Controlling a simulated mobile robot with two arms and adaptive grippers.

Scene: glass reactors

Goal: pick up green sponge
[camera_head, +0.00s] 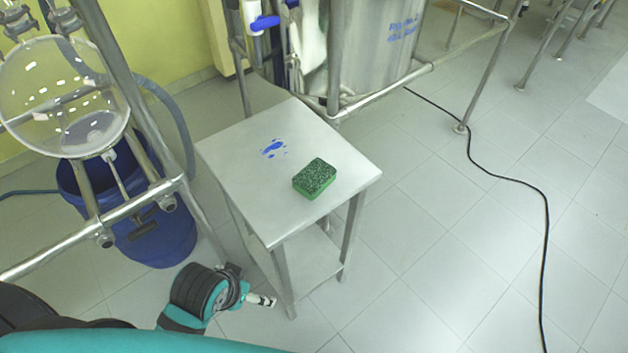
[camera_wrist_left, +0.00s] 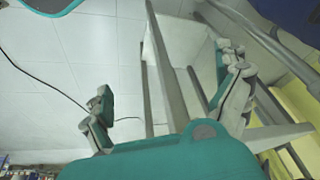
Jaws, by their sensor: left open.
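The green sponge (camera_head: 314,179), dark green on top with a brighter green side, lies flat on the small metal table (camera_head: 240,155), right of its middle. My left gripper (camera_head: 262,300) is low in front of the table, below its top and apart from the sponge. That view shows the table's legs and underside; the sponge is not seen there. My right gripper is in neither view.
Blue spots (camera_head: 273,148) mark the tabletop left of the sponge. A metal frame with a round glass vessel (camera_head: 62,98) and a blue bucket (camera_head: 150,235) stand left. A steel vessel (camera_head: 375,45) stands behind. A black cable (camera_head: 545,240) crosses the open floor right.

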